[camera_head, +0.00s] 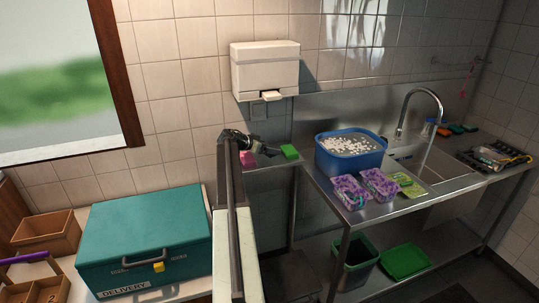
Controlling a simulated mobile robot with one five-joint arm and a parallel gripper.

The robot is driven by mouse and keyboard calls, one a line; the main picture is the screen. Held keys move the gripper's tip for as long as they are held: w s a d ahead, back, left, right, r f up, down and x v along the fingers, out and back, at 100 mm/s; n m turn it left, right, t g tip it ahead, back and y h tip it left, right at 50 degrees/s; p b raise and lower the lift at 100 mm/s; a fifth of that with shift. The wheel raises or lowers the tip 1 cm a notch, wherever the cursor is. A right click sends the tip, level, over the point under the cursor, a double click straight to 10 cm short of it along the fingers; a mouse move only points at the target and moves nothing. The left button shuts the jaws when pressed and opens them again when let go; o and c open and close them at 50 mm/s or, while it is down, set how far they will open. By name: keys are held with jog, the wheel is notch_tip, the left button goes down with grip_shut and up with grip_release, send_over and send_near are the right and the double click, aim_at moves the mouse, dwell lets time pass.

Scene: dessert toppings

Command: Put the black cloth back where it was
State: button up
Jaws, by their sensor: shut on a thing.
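My gripper (247,145) is at the far end of my raised arm, in front of the tiled wall and over the left end of a small metal side shelf (268,161). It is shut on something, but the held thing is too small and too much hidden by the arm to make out. Dark shapes show around the gripper, and I cannot tell whether any of them is the black cloth. No black cloth can be clearly made out elsewhere. A pink block (247,159) and a green block (290,151) lie on the side shelf.
A white dispenser (265,70) hangs above the gripper. On the steel counter (411,211) stand a blue tub (363,164), purple packs (350,191) and a sink with a tap (420,100). A teal delivery box (145,235) is left of my arm.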

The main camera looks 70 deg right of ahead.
jog(key=shift+d, duration=0.6)
jog(key=f+b, duration=0.4)
jog(key=shift+d, duration=0.2)
jog(key=shift+r, duration=0.2)
jog(key=shift+f, duration=0.15)
jog(key=o, duration=1.2)
jog(key=shift+w+a+r+p, duration=0.1)
jog(key=shift+r+p, duration=0.25)
jog(key=shift+p, duration=0.05)
jog(key=p+v, duration=0.5)
jog(key=v, duration=0.5)
jog(key=shift+w+a+r, duration=0.1)
jog(key=shift+a+r, duration=0.1)
jog(key=shift+a, duration=0.15)
jog(key=shift+w+a, duration=0.25)
jog(key=shift+a, duration=0.15)
